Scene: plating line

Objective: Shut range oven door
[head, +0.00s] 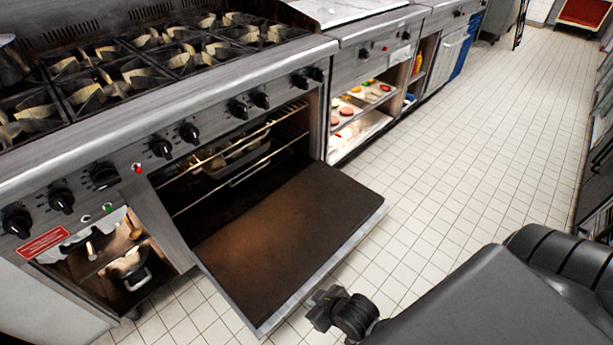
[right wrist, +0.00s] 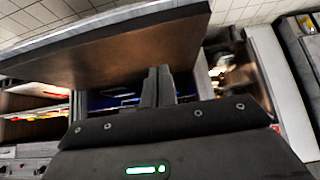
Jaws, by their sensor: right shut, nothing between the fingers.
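The range oven door (head: 290,240) is hinged down wide open in the head view, its dark brown inner face up and its pale metal edge toward me. It also shows as a large brown panel in the right wrist view (right wrist: 130,45). My right gripper (head: 326,306) is by the door's near outer edge, with my arm coming in from the lower right. In the right wrist view its fingers (right wrist: 158,86) are together and empty, overlapping the panel's edge; I cannot tell whether they touch it. My left gripper is not in view.
The oven cavity holds wire racks and a metal pan (head: 237,158). Burners (head: 150,60) and a row of knobs (head: 190,133) are above. A shelf with food (head: 360,104) stands right of the oven, an open compartment with a pot (head: 130,270) left. The tiled floor (head: 480,150) is clear at right.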

